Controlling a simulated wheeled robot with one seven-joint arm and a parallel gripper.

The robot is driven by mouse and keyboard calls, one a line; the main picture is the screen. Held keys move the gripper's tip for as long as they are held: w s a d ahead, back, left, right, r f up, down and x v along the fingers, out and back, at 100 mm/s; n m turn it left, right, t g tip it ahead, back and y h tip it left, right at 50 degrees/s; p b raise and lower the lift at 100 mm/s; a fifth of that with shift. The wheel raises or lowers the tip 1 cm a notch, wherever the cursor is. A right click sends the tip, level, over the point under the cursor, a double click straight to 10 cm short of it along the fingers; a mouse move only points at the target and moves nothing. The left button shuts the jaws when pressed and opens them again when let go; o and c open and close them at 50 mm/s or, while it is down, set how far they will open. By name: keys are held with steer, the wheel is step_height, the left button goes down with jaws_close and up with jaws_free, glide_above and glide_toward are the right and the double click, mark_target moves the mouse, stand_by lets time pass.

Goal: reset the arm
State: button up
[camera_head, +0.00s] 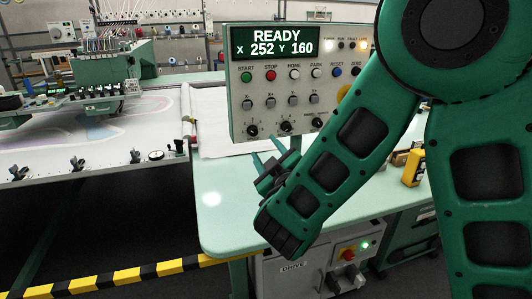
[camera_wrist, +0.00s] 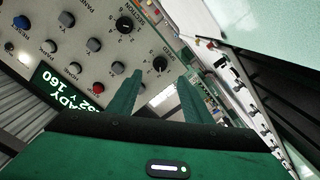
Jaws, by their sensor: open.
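My green arm reaches down from the upper right in the head view, bent at the elbow. My gripper (camera_head: 267,153) is open, its two green fingers pointing up and left, in front of the lower edge of the control panel (camera_head: 243,117). In the wrist view the fingers of my gripper (camera_wrist: 160,78) stand apart with nothing between them. The panel (camera_wrist: 75,30) shows there rotated, with its knobs and buttons beyond the fingertips. I cannot tell the exact gap between fingers and panel. The display reads READY, X 252 Y 160.
A pale green table (camera_head: 235,215) lies below my gripper. A yellow box (camera_head: 413,167) stands at right beside my arm. A tufting machine (camera_head: 85,75) and its stretched cloth (camera_head: 95,138) are at left. A striped yellow-black rail (camera_head: 125,277) and a drive cabinet (camera_head: 300,272) are low in front.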

steer(key=w+d+f+m+g+h, duration=0.2)
steer(key=d+m+h, duration=0.55)
steer(key=d, duration=1.45)
steer(key=s+d+f+m+g+h, duration=0.25)
steer(key=s+d+g, duration=0.2)
steer(key=d, duration=0.45)
steer(key=s+d+f+m+g+h, duration=0.1)
steer(key=s+d+m+g+h, duration=0.15)
steer(key=s+d, duration=0.5)
steer(key=s+d+f+m+g+y, duration=0.2)
steer(key=s+g, duration=0.1)
steer(key=s, duration=0.5)
steer(key=s+d+f+m+g+y, duration=0.1)
steer(key=s+d+m+g+y, duration=0.15)
steer(key=s, duration=0.65)
steer(key=s+a+g+y, duration=0.3)
steer(key=s, duration=0.6)
steer(key=shift+s+a+r+m, duration=0.3)
steer(key=shift+s+a+r, duration=0.05)
steer(key=shift+w, duration=0.1)
